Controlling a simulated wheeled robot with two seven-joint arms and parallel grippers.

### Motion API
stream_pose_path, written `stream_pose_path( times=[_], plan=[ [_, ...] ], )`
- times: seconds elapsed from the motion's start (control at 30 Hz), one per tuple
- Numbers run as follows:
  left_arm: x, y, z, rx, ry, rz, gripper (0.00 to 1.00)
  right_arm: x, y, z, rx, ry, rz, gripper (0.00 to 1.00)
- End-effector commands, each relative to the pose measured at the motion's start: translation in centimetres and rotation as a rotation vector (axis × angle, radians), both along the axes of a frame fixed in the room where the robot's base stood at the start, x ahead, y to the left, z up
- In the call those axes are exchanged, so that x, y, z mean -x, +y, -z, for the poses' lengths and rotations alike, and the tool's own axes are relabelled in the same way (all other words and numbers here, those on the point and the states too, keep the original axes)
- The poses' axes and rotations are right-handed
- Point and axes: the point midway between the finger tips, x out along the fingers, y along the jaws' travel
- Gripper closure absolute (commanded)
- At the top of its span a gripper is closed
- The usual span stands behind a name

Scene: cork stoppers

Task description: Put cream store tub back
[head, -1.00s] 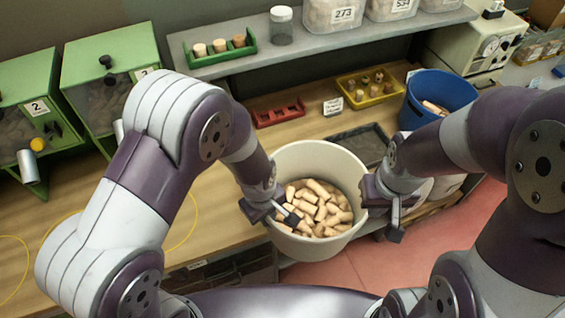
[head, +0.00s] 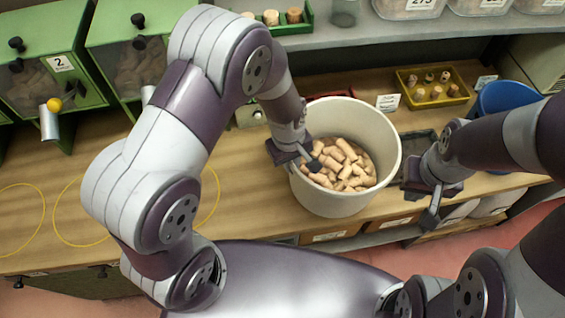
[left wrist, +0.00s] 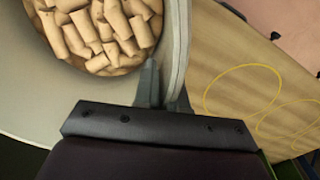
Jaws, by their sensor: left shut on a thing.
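The cream tub (head: 345,201), full of pale corks (head: 345,163), stands upright over the front of the wooden counter. Whether its base touches the counter is unclear. My left gripper (head: 305,160) is shut on the tub's left rim. In the left wrist view the tub's wall (left wrist: 178,40) passes between the fingers (left wrist: 163,88), one inside above the corks. My right gripper (head: 433,200) is to the right of the tub, apart from it; its finger gap cannot be made out.
Green bins (head: 45,80) stand at the back left. A yellow tray of corks (head: 433,99), a dark tray (head: 418,145) and a blue bucket (head: 505,97) are on the right. The counter (head: 110,180) left of the tub is mostly clear, with yellow loops on it.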

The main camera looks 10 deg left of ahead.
Motion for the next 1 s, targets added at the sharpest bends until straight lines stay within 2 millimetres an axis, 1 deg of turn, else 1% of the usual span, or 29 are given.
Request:
stream_pose_path(
  times=[0.03, 0.1, 0.2, 0.3, 0.47, 0.57, 0.63, 0.7, 0.83, 1.0],
  plan=[
    [-0.9, 0.7, 1.5, 0.002, -0.004, -0.006, 1.0, 0.0, 0.0, 1.7, 0.0, 0.0, 0.0, 1.0],
    [-1.9, 1.7, 2.4, 0.002, -0.005, -0.005, 1.0, 0.0, 0.0, 2.8, 0.0, 0.0, 0.0, 1.0],
    [-3.4, 3.0, 3.4, 0.001, -0.005, -0.005, 1.0, 0.0, 0.0, 4.1, 0.0, 0.0, 0.0, 1.0],
    [-4.3, 4.0, 3.9, 0.001, -0.004, -0.003, 1.0, 0.0, 0.0, 4.9, 0.0, 0.0, 0.0, 1.0],
    [-4.9, 4.6, 4.4, 0.0, -0.003, 0.0, 1.0, 0.0, 0.0, 5.5, 0.0, 0.0, 0.0, 1.0],
    [-4.9, 4.6, 6.1, 0.0, -0.001, 0.0, 1.0, 0.0, 0.0, 7.0, 0.0, 0.0, 0.0, 1.0],
    [-4.9, 4.6, 7.6, 0.0, -0.001, 0.0, 1.0, 0.0, 0.0, 8.4, 0.0, 0.0, 0.0, 1.0],
    [-4.9, 4.6, 8.4, 0.0, -0.003, 0.0, 1.0, 0.0, 0.0, 9.1, 0.0, 0.0, 0.0, 1.0],
    [-4.9, 4.6, 7.9, 0.0, -0.004, 0.0, 1.0, 0.0, 0.0, 8.6, 0.0, 0.0, 0.0, 1.0],
    [-4.9, 4.6, 8.1, 0.0, -0.003, 0.0, 1.0, 0.0, 0.0, 8.7, 0.0, 0.0, 0.0, 1.0]
  ],
)
